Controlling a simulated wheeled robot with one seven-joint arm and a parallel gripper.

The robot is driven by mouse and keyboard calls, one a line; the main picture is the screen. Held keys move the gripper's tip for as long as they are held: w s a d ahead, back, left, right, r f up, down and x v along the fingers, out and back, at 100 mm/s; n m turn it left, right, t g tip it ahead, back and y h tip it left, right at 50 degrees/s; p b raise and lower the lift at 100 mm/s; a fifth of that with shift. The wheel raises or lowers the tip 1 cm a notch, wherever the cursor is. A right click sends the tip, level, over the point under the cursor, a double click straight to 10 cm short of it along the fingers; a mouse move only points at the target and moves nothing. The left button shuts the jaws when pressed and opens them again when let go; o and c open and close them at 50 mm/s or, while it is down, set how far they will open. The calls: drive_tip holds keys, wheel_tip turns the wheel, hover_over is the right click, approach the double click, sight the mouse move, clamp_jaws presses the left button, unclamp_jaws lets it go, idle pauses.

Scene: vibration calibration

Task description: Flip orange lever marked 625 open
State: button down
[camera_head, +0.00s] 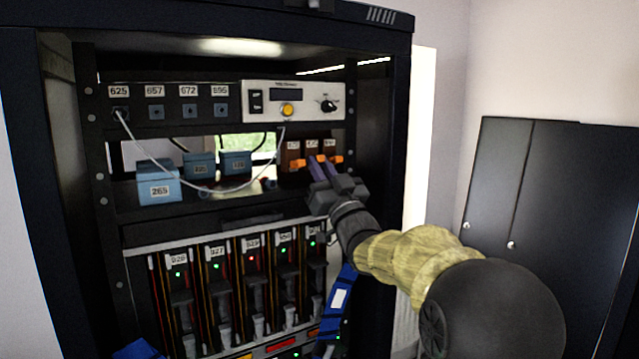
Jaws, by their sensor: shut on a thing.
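Three brown switch blocks with small white labels stand at the right of the rack's middle shelf. The label digits there are too small to read surely. An orange lever (298,163) sticks out from the left block, and another orange lever (337,159) shows at the right. My gripper (320,164) reaches in from the lower right and is shut on the middle orange lever (320,158), whose tip shows between the purple fingers. The fingers and wrist hide part of the blocks. A label reading 625 (118,91) is on the upper panel, above a socket with a cable.
The white instrument panel (293,101) with a yellow button is just above the levers. A pale cable (215,190) hangs across the shelf before several blue boxes, one marked 265 (160,183). Below are modules with lights. The rack's right post (385,150) is close to my arm.

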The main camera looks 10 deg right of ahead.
drive_tip(key=shift+f+t+b, duration=0.4)
drive_tip(key=shift+t+b, duration=0.3)
drive_tip(key=shift+b, duration=1.65)
drive_tip(key=shift+r+y+b, duration=0.1)
drive_tip(key=shift+y+b, duration=0.2)
drive_tip(key=shift+b, duration=0.15)
drive_tip(key=shift+r, duration=0.1)
drive_tip(key=c, duration=1.7)
unclamp_jaws()
